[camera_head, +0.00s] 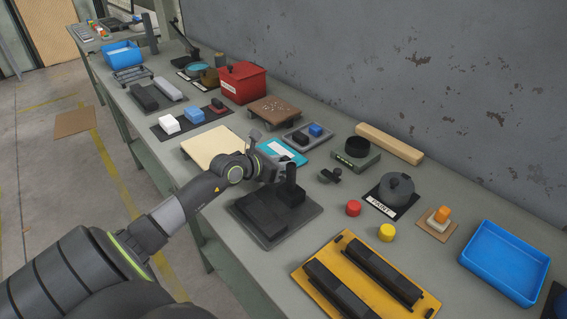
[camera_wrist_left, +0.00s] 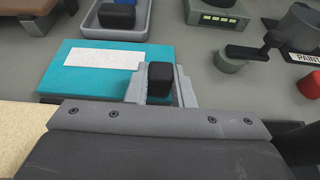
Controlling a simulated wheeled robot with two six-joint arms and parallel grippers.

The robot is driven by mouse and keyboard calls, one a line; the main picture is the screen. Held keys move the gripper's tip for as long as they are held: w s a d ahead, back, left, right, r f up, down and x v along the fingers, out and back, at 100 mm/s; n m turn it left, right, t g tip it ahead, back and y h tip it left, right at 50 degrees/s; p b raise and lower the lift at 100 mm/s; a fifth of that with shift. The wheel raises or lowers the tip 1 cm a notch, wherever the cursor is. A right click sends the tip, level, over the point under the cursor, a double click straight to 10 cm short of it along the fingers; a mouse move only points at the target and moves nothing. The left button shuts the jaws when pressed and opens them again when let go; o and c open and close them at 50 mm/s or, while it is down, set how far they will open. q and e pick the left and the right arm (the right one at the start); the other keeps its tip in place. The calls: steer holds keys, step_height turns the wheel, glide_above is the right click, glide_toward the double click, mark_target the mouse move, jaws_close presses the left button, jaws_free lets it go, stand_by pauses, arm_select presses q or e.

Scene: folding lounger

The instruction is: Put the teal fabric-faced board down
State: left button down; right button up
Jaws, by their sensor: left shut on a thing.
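The teal board (camera_head: 284,152) lies flat on the bench with a white strip on it. In the left wrist view the teal board (camera_wrist_left: 95,62) fills the area behind my fingers, its near edge partly hidden by the gripper. My left gripper (camera_head: 283,168) is at the near side of the board. It is shut on a black upright handle (camera_head: 291,179), which shows between the pale fingers in the wrist view (camera_wrist_left: 160,78). I cannot tell whether this handle is joined to the board. My right gripper is not in view.
A dark tray (camera_head: 243,223) with black blocks lies just below the gripper. A cream panel (camera_head: 209,145) is to the left. A grey tray (camera_head: 298,141) with small blocks is behind. A small black-knobbed part (camera_head: 330,175) stands to the right. Bare bench shows around the red cap (camera_head: 353,208).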

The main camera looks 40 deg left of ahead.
arm_select(q)
steer(key=shift+f, duration=0.15)
steer(key=c, duration=1.3)
jaws_free()
steer(key=shift+o, duration=0.2)
